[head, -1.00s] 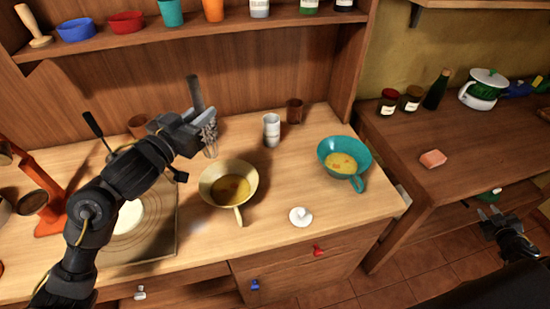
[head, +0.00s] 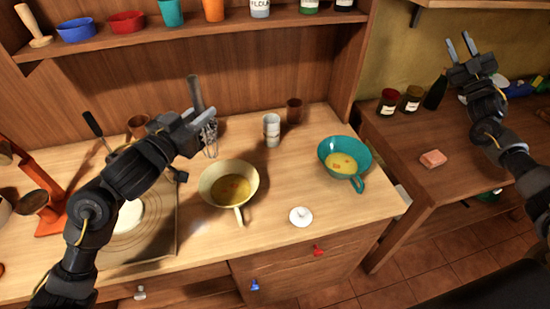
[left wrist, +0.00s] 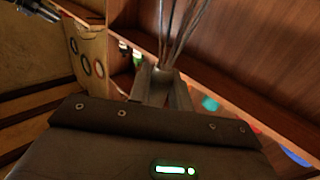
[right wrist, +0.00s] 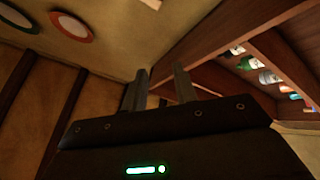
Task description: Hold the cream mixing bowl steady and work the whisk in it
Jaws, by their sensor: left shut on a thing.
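The cream mixing bowl (head: 226,170) stands upright on the wooden counter in the head view. It has a handle toward the front and a yellow-brown mixture inside. My left gripper (head: 205,118) is shut on the whisk (head: 210,140), with its wires hanging down behind and left of the bowl, outside it. The whisk wires also show in the left wrist view (left wrist: 178,30). My right gripper (head: 460,45) is raised over the right-hand counter, far from the bowl. Its fingers stand apart with nothing between them in the right wrist view (right wrist: 158,88).
A teal bowl (head: 345,146) with a yellow mixture stands right of the cream bowl. A grey-white cup (head: 271,130), a brown cup (head: 294,111) and a white lid-like piece (head: 300,216) are nearby. A pink block (head: 433,158) and jars (head: 389,102) sit on the right counter.

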